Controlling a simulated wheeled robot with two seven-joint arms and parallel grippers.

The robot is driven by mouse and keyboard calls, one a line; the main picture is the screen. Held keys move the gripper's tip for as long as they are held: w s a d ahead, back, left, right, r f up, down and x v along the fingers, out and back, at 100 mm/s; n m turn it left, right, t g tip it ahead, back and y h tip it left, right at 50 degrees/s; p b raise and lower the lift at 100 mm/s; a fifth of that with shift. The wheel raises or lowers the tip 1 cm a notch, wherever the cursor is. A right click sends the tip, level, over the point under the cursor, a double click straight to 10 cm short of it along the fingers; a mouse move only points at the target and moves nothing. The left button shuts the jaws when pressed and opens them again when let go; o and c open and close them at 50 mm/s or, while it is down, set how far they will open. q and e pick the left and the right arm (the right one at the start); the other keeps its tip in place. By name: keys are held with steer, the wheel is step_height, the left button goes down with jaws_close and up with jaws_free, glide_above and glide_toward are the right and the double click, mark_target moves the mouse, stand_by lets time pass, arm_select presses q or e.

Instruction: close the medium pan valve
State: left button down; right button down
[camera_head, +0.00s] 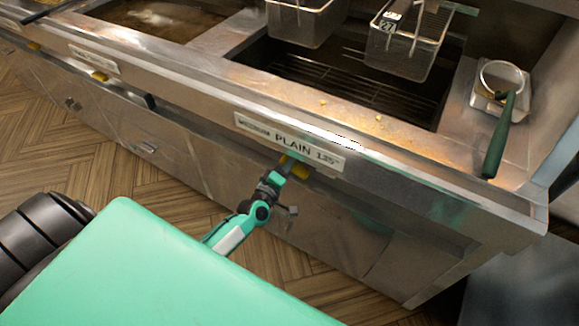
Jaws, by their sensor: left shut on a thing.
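The medium pan valve (300,171) is a small yellow handle on the fryer's front, just under a white label (290,142) that reads "PLAIN" with smaller print beside it. My left gripper (285,166) reaches up to it from below and is shut on the yellow handle. The fingers hide part of the handle, so its exact angle is hard to tell. My right gripper does not show.
The steel fryer (210,85) runs diagonally across the view. Another yellow handle (99,76) sits further left. Two wire baskets (405,40) hang over the right pan. A green-handled tool (499,140) lies at the right rim. Wooden floor (120,180) is open in front.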

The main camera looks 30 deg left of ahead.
arm_select(q)
steer(key=shift+f+n+b, duration=0.3)
steer(key=shift+n+b, duration=0.1)
steer(key=shift+n, duration=1.6)
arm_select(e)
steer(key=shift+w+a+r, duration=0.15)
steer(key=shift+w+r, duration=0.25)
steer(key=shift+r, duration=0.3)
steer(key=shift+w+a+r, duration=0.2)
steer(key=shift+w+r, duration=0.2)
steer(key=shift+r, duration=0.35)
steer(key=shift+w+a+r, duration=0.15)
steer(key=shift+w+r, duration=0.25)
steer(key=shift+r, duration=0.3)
arm_select(q)
steer(key=c, duration=1.3)
jaws_free()
steer(key=shift+s, duration=0.15)
